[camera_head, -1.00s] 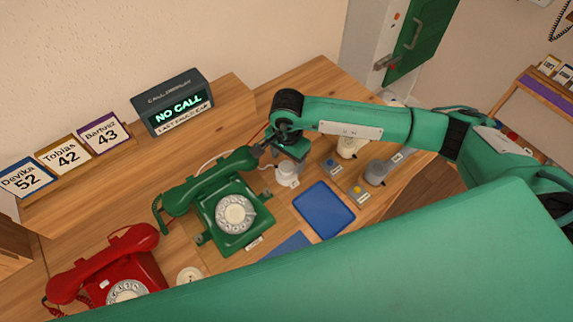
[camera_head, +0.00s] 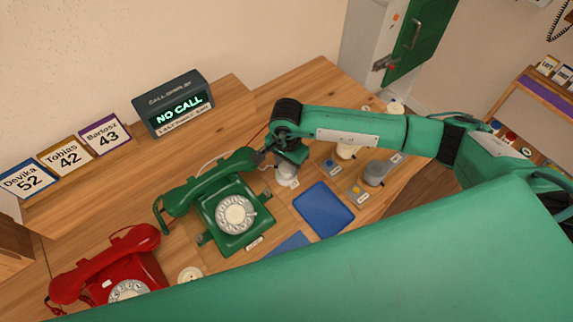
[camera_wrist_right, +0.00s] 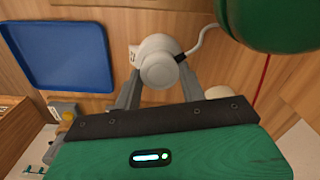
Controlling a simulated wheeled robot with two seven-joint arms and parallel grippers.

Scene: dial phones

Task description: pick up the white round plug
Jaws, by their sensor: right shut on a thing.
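The white round plug (camera_wrist_right: 158,62) with a white cord sits between the fingers of my right gripper (camera_wrist_right: 160,88) in the right wrist view. The fingers are shut on it from both sides. In the head view the plug (camera_head: 287,178) shows just below my right gripper (camera_head: 290,160), partly covered by it, to the right of the green phone (camera_head: 232,208). I cannot tell whether it touches the table. My left gripper is not in view.
A blue tray (camera_head: 323,209) lies just in front of the plug. Grey and cream round pieces, such as the grey one (camera_head: 374,173), stand to the right. A red phone (camera_head: 112,268) is at the lower left. My green arm covers the lower right.

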